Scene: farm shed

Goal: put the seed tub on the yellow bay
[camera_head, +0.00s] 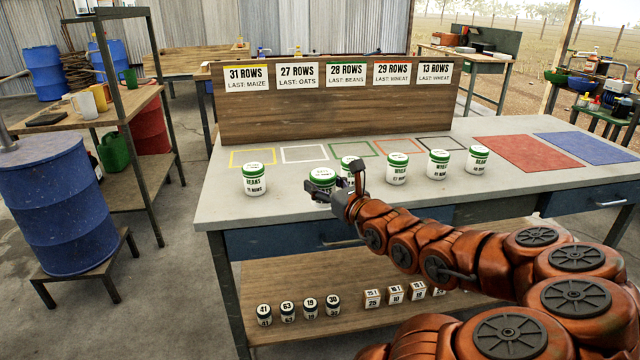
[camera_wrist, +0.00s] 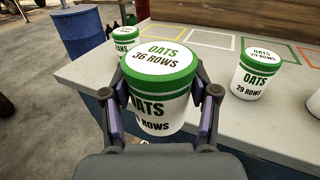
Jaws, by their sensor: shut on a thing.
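My gripper (camera_head: 325,193) is shut on a white seed tub with a green lid (camera_head: 321,179), over the front part of the table. In the wrist view the tub (camera_wrist: 160,64) reads OATS, 36 ROWS and sits upright between the fingers (camera_wrist: 161,112). Its base is hidden, so I cannot tell whether it touches the table. The yellow bay (camera_head: 252,157) is an empty yellow outline at the left of the tabletop, behind a BEANS tub (camera_head: 255,183). The bay also shows at the top of the wrist view (camera_wrist: 166,31).
An OATS, 29 ROWS tub (camera_wrist: 254,80) stands right of the held one. More tubs (camera_head: 397,170) stand farther right. White (camera_head: 304,154), green, red and dark outlines line the back below a signboard (camera_head: 330,110). Solid red (camera_head: 528,154) and blue (camera_head: 590,148) areas lie right.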

